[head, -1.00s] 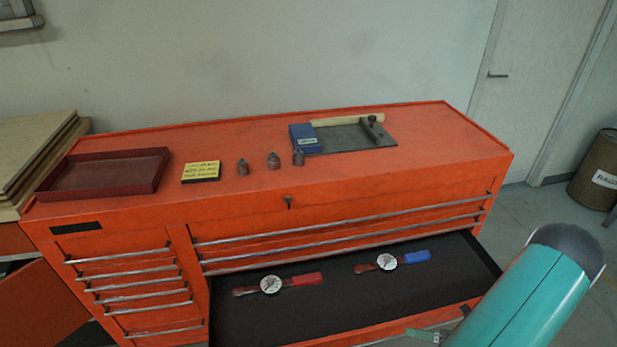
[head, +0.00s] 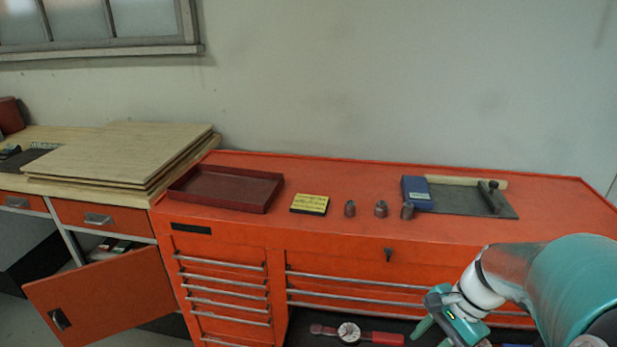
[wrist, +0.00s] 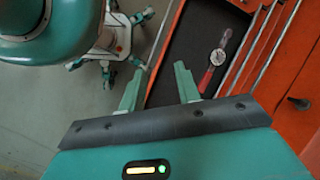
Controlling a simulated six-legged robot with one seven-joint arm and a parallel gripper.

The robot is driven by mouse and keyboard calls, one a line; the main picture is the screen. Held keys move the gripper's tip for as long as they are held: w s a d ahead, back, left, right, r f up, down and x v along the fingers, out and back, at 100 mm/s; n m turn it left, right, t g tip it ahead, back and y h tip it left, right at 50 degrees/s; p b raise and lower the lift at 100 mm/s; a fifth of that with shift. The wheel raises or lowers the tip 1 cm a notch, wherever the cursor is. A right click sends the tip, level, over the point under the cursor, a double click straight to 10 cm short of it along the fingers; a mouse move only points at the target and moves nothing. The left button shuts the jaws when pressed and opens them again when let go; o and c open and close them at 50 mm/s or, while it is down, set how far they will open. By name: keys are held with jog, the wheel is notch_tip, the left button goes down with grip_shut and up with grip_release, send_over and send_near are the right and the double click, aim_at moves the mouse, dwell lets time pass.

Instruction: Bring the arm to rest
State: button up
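My arm (head: 570,285) reaches in from the lower right of the head view, bent, in front of the orange tool chest. My gripper (head: 430,330) shows at the bottom of the head view, partly cut off by the frame edge. In the wrist view, the two green fingers of my gripper (wrist: 156,84) stand apart with nothing held between them. The gripper is over or near the open drawer (wrist: 180,55); its height above it is unclear.
A dial wrench with a red handle (head: 350,332) lies in the open drawer; a dial wrench (wrist: 217,58) also shows in the wrist view. A red tray (head: 225,188), yellow-topped box (head: 309,204) and several sockets stand on the chest (head: 345,235). A cabinet door (head: 102,300) hangs open at left.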

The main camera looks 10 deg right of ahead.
jog(key=s+a+r+n+t+h, duration=0.3)
jog(key=a+r+n+t+h, duration=0.1)
jog(key=a+r+n, duration=0.8)
jog(key=shift+s+a+n+t+h, duration=0.15)
jog(key=shift+s+n+t+h, duration=0.2)
jog(key=shift+n+t, duration=0.45)
